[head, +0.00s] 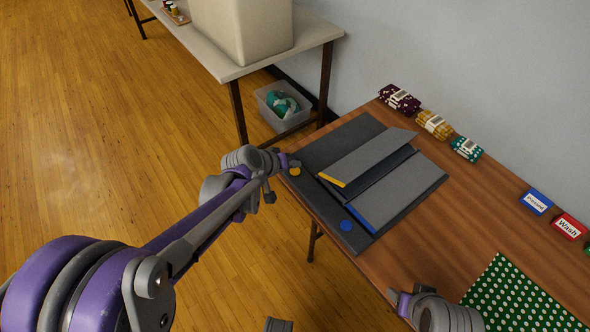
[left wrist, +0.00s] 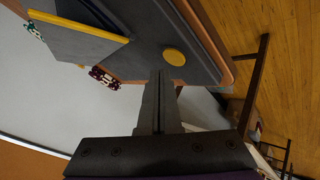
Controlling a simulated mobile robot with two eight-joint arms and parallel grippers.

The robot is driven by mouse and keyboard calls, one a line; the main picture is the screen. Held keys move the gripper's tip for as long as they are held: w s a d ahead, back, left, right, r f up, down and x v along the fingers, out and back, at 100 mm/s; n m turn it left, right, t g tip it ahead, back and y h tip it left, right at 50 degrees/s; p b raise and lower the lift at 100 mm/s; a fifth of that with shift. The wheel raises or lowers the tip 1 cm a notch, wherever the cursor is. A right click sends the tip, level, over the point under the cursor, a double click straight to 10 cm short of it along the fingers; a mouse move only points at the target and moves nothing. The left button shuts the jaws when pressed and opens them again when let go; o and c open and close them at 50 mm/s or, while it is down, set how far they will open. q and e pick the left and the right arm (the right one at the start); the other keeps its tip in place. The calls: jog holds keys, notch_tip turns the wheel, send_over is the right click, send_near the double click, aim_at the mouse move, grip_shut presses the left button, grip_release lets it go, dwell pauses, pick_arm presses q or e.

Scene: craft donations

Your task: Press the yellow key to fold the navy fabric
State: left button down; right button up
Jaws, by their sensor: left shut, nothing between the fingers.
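The folding board (head: 326,150) lies on the wooden table, with a yellow key (head: 294,171) at its near left corner and a blue key (head: 345,225) at the near edge. The yellow-edged flap (head: 372,155) appears raised and tilted over the board; the blue-edged flap (head: 400,192) lies beside it. A dark navy strip (head: 378,180) shows between them, likely the fabric, mostly hidden. My left gripper (head: 292,163) is shut and empty, its tip at the yellow key (left wrist: 174,57); I cannot tell whether they touch. My right gripper (head: 400,297) is at the bottom, its jaws unclear.
Folded purple (head: 399,99), mustard (head: 434,125) and teal (head: 467,148) bundles line the back edge. Blue (head: 537,201) and red "Wash" (head: 569,227) labels stand to the right. Green dotted fabric (head: 520,297) lies at front right. A bin (head: 270,113) stands under the other table.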

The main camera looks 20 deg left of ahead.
pick_arm(q)
jog(key=shift+r+p, duration=1.75)
jog(key=shift+r, duration=0.7)
jog(key=m+g+y+p, duration=0.1)
jog(key=m+p, duration=0.1)
jog(key=p, duration=0.1)
send_near(293, 174)
jog(key=s+d+r, duration=0.3)
jog(key=s+r, duration=0.2)
jog(key=r, duration=0.2)
jog(key=s+a+r+m+g+y+p, duration=0.1)
jog(key=s+a+y+p, duration=0.2)
jog(key=s, duration=1.2)
jog(key=shift+r+m+g+p, duration=0.15)
jog(key=shift+m+g+p, duration=0.25)
jog(key=shift+p, duration=0.1)
jog(key=shift+a, duration=0.1)
